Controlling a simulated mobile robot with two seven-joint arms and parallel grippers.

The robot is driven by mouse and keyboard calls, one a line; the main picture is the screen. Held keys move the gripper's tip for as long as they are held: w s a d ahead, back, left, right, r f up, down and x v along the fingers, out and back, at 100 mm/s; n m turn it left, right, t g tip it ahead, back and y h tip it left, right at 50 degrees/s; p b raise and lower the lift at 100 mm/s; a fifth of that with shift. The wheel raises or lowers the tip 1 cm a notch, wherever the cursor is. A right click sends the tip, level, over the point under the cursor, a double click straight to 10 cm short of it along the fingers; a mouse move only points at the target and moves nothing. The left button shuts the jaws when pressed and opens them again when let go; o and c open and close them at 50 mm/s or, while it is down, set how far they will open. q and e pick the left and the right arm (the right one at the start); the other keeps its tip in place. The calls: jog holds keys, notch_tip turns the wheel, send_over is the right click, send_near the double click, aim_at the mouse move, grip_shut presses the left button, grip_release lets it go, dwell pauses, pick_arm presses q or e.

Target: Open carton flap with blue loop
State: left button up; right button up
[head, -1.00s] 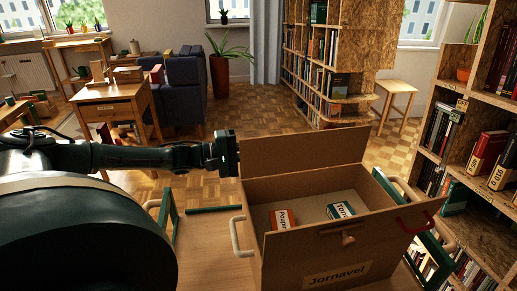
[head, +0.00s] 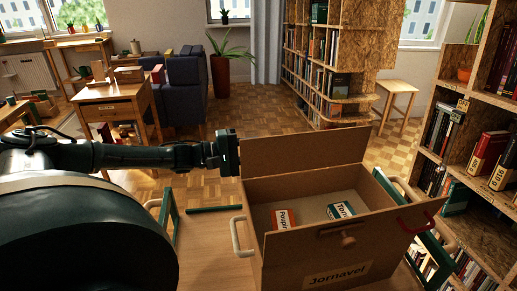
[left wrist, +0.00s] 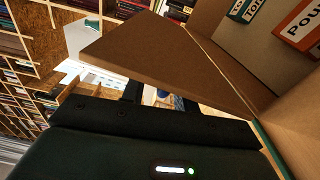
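A brown carton (head: 290,262) labelled "Jornavel" stands with its top open. Its rear flap (head: 305,150) stands raised, and it also spans the left wrist view (left wrist: 160,58). I cannot make out a blue loop; a red loop (head: 418,222) shows at the carton's right side. Two boxes lie inside: one red and white (head: 283,219), one teal and white (head: 341,211). My left gripper (head: 230,153) is just left of the raised flap, with no clear contact. In the left wrist view its fingers (left wrist: 160,97) look apart, with background between them. My right gripper is out of view.
The carton rests on a light wooden surface (head: 205,250). A pale handle (head: 236,237) stands at its left, with green frame parts (head: 168,212) nearby. A full bookshelf (head: 485,130) rises close on the right. Open parquet floor (head: 215,190) lies behind.

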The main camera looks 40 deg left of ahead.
pick_arm(q)
jog(key=shift+s, duration=0.1)
jog(key=p+v, duration=0.1)
jog(key=v, duration=1.2)
jog(key=shift+p, duration=0.3)
